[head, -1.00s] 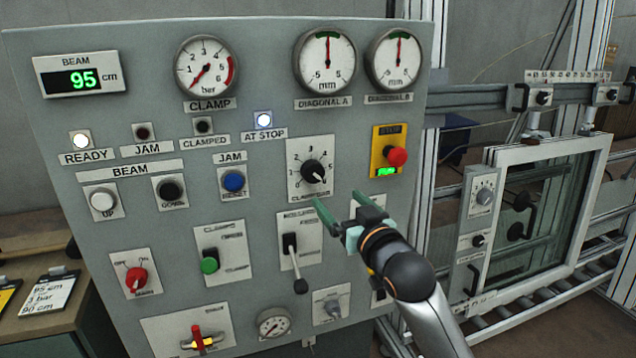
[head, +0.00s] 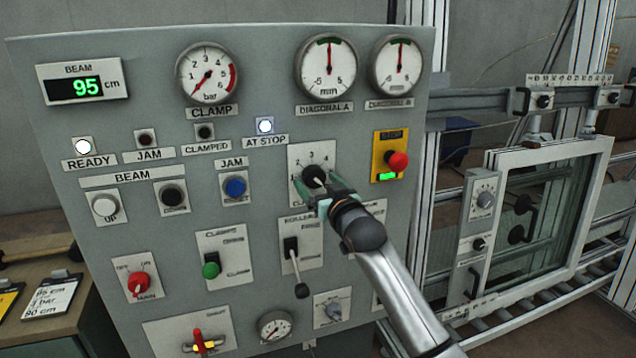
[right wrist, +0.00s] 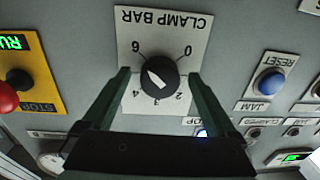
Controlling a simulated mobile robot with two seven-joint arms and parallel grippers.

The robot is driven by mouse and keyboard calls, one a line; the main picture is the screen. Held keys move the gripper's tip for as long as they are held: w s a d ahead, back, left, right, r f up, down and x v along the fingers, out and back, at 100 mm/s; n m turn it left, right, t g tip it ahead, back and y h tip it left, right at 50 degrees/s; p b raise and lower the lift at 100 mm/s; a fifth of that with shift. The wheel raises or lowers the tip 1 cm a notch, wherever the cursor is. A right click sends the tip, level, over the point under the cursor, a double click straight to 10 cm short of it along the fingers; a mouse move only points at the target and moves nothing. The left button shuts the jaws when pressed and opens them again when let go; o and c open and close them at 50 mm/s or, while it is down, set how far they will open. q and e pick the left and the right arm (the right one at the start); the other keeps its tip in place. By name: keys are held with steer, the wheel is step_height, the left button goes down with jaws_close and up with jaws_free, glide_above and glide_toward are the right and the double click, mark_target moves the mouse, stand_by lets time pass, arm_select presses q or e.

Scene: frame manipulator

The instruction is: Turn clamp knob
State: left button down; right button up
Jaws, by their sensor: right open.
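The clamp knob (head: 314,176) is a round black knob with a white pointer on a white plate marked CLAMP BAR. It also shows in the right wrist view (right wrist: 160,78), upside down, with numbers around it. My right gripper (head: 326,192) is open at the plate. In the right wrist view its two green fingers (right wrist: 160,76) stand on either side of the knob, with a gap on each side. In the head view the fingers partly hide the knob and the plate's lower part. The clamp gauge (head: 206,73) needle points low left, near zero. My left gripper is out of view.
A red stop button (head: 398,161) on a yellow plate is right of the knob. A blue reset button (head: 235,187) is to its left. A lever (head: 296,270) hangs below. The READY (head: 83,147) and AT STOP (head: 264,125) lamps are lit. The beam display (head: 87,87) reads 95 cm.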

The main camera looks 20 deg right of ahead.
steer(key=shift+w, duration=0.1)
steer(key=c, duration=1.4)
